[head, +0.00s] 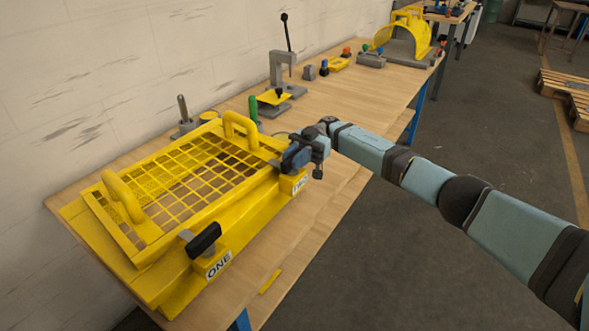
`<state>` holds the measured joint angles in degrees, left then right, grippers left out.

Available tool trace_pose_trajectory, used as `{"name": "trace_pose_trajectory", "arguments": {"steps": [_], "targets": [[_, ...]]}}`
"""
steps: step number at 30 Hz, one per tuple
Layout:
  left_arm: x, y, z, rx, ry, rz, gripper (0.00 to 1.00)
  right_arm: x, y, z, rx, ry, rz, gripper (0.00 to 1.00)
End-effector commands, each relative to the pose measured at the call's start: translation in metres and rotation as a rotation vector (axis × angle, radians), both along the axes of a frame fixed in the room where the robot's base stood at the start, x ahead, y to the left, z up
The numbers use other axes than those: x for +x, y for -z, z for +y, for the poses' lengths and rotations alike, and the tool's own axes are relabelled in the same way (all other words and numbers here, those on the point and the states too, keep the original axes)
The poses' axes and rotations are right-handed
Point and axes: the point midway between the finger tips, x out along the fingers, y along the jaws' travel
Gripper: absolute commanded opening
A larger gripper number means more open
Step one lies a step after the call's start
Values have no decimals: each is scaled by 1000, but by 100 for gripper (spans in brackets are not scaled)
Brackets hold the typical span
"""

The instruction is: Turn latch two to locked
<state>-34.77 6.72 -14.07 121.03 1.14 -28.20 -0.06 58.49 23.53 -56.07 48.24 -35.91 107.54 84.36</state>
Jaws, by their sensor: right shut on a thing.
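The yellow guard (150,234), a grid cover with two handles, lies on its yellow base on the bench. I cannot tell the latch's exact angle. My left gripper is not in view.
A small press with a black lever (287,35) and a green-handled tool (253,108) stand behind the guard. Further along the wooden bench (335,95) are small coloured parts and a yellow curved guard (408,33). The bench's front strip is mostly clear.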

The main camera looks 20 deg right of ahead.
Motion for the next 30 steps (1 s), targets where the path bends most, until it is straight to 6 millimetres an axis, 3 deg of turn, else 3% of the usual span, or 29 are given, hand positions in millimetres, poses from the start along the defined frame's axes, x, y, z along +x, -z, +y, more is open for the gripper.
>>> {"name": "trace_pose_trajectory", "arguments": {"steps": [4,20,21,24,30], "targets": [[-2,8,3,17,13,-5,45,0,2,1,0,-41,0,0],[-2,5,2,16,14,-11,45,-1,1,1,1,-65,2,0],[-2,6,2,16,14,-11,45,-1,1,1,1,-66,2,24],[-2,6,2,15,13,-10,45,0,1,1,1,-65,2,45],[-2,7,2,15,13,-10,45,0,0,1,1,-63,1,45]]}}
